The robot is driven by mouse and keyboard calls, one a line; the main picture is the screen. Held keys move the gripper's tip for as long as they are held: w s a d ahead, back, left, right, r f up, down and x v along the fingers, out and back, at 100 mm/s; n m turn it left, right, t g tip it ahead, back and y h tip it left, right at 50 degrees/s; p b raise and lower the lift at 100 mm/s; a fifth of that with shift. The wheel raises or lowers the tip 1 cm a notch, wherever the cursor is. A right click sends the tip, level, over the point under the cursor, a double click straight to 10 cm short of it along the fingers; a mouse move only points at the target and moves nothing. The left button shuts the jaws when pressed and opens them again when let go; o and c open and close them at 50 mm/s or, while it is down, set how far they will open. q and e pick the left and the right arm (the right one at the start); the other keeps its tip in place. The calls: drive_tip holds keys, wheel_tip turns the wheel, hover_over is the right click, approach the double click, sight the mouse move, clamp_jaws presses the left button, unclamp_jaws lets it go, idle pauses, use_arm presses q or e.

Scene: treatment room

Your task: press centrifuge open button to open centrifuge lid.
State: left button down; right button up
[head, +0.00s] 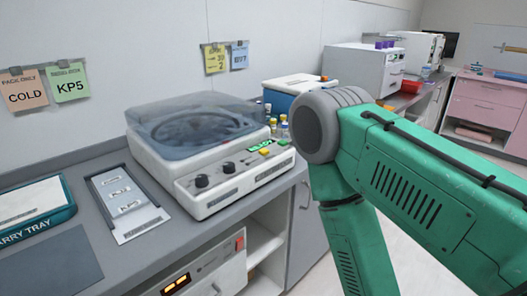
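The centrifuge (191,197) is a white box standing on the grey counter in the middle left of the head view. Its translucent blue-grey lid (190,140) lies down over the round dark rotor, which shows through it. I cannot read which button is marked open. My green right arm comes in from the right, and its grey joint is near the panel's right end in the picture. Neither gripper is in view.
A grey tray with small slots (126,202) and a teal carry tray (66,213) lie left of the centrifuge. Several small capped vials and a blue-and-white box (291,84) stand behind its right end. White machines (362,71) stand farther back. Open shelves are below the counter.

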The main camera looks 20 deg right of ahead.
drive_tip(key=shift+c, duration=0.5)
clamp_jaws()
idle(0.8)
